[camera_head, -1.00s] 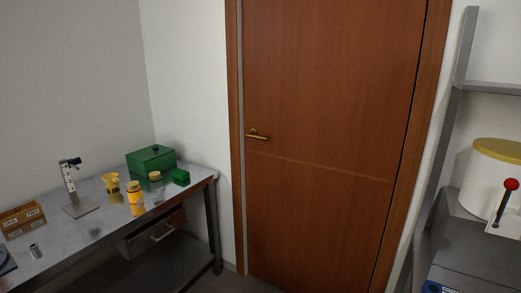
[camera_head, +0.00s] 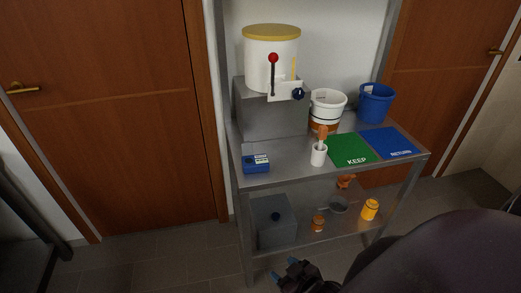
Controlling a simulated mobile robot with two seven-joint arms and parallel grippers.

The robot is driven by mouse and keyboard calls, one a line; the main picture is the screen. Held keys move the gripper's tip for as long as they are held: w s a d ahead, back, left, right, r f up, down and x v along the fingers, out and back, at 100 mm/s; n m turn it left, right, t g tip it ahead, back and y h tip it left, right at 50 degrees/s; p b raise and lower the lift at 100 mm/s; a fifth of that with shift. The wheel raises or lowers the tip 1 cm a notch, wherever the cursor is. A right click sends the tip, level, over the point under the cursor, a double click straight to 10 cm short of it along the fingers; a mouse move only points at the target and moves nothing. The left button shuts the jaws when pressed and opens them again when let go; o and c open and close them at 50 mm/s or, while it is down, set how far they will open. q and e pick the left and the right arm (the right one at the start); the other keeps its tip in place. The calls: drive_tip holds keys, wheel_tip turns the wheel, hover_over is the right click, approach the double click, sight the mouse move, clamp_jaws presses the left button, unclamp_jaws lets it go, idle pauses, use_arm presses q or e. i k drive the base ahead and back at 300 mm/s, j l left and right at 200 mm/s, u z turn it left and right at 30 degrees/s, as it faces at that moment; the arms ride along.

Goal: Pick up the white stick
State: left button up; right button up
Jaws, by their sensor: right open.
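I cannot make out a white stick for certain in the head view. My left gripper is out of view.
The metal shelf unit (camera_head: 287,178) carries a white tank with a yellow lid (camera_head: 271,60), a blue device (camera_head: 255,158), a green KEEP mat (camera_head: 350,149), a blue RETURN mat (camera_head: 388,142) and a blue bucket (camera_head: 375,103). A grey box (camera_head: 272,222) sits below.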

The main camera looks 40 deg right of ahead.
sight(323, 129)
drive_tip(key=z, duration=1.05)
